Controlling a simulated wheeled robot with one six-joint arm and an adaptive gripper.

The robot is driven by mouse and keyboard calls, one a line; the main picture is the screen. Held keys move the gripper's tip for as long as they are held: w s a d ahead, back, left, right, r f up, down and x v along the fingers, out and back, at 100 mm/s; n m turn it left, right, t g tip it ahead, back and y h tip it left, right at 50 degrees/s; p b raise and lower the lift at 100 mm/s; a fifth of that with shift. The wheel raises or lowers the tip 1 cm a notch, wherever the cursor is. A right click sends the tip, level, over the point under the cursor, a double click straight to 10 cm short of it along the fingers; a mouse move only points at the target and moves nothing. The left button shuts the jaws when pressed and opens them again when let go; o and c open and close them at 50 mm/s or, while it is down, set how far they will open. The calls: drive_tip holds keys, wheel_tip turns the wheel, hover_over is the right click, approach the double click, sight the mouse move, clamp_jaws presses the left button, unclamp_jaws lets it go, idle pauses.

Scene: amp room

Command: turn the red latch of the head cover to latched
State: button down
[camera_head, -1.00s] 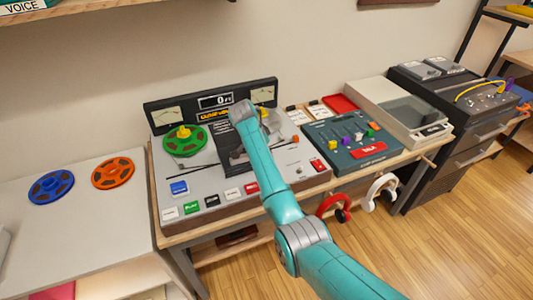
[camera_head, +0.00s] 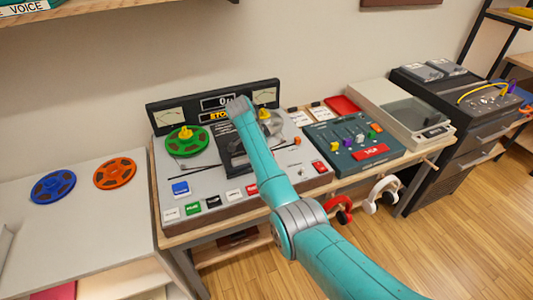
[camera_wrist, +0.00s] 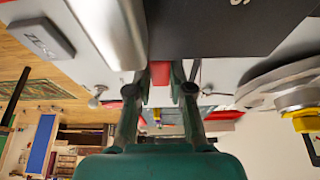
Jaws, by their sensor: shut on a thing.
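In the wrist view, my gripper (camera_wrist: 160,80) is shut on the red latch (camera_wrist: 160,71), a small red block between the two fingertips. A dark panel (camera_wrist: 215,32) lies just beyond it, beside a rounded silver piece (camera_wrist: 108,30). In the head view, the tape deck (camera_head: 215,200) stands on the wooden table, with a dark head cover (camera_head: 230,152) at its middle. My arm crosses in front of it and hides the latch and fingertips there. I cannot tell the latch's exact angle.
A green reel (camera_head: 186,141) sits on the deck's left. A mixer (camera_head: 352,146) and a turntable (camera_head: 400,112) stand to the right. Blue (camera_head: 52,187) and orange (camera_head: 115,174) reels lie on the white table. A grey ZERO button (camera_wrist: 40,38) shows in the wrist view.

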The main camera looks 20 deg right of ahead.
drive_tip(key=c, duration=1)
unclamp_jaws()
drive_tip(key=shift+c, duration=0.2)
drive_tip(key=v, duration=1.2)
drive_tip(key=shift+w+a, duration=0.1)
drive_tip(key=shift+a, duration=0.05)
